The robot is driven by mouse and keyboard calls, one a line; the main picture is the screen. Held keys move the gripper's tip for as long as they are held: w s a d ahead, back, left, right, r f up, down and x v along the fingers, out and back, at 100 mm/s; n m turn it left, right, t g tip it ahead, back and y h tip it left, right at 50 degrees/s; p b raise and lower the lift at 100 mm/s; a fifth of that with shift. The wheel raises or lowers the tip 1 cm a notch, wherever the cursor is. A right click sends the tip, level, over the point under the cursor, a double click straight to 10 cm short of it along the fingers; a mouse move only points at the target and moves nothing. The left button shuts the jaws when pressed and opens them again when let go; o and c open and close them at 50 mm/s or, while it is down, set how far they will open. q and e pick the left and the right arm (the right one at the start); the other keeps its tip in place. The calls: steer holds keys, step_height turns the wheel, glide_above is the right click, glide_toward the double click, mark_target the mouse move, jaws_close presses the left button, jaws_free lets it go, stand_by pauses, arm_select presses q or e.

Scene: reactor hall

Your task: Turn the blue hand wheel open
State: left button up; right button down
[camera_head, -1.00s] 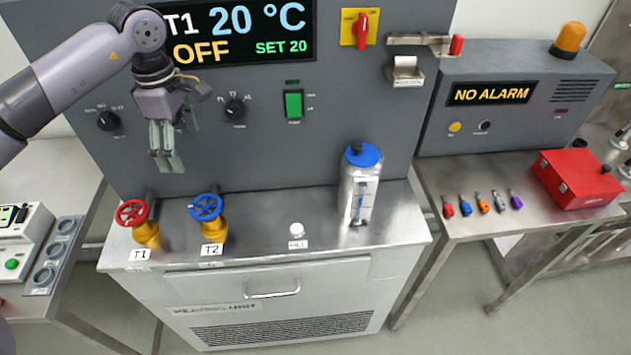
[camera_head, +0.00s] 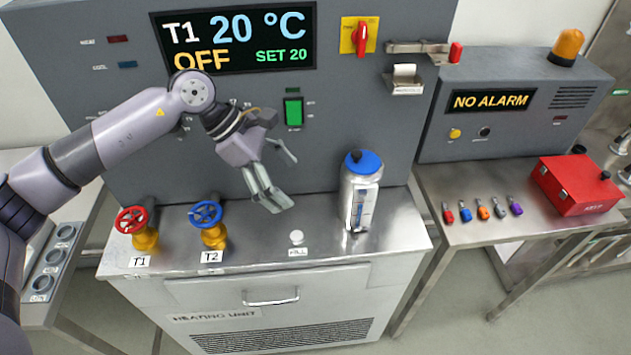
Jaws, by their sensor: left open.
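The blue hand wheel (camera_head: 206,214) sits on a yellow valve body behind the T2 label (camera_head: 211,257) on the steel top of the heating unit (camera_head: 270,240). My left gripper (camera_head: 280,180) is open and empty, in the air above the unit. In the picture it is to the right of the blue wheel and higher, apart from it. Its fingers point down and to the right. My right gripper is not in view.
A red hand wheel (camera_head: 132,219) on a like valve stands left of the blue one, behind the T1 label. A bottle with a blue lid (camera_head: 361,190) stands right of my gripper. A white FILL knob (camera_head: 296,236) lies between. The display (camera_head: 236,38) reads OFF.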

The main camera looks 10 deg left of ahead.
arm_select(q)
steer(key=s+d+r+h, duration=0.1)
steer(key=d+h, duration=0.2)
steer(key=d, duration=0.3)
steer(key=shift+s+r+n, duration=0.15)
steer(key=shift+s+n, duration=0.15)
steer(key=shift+d, duration=0.1)
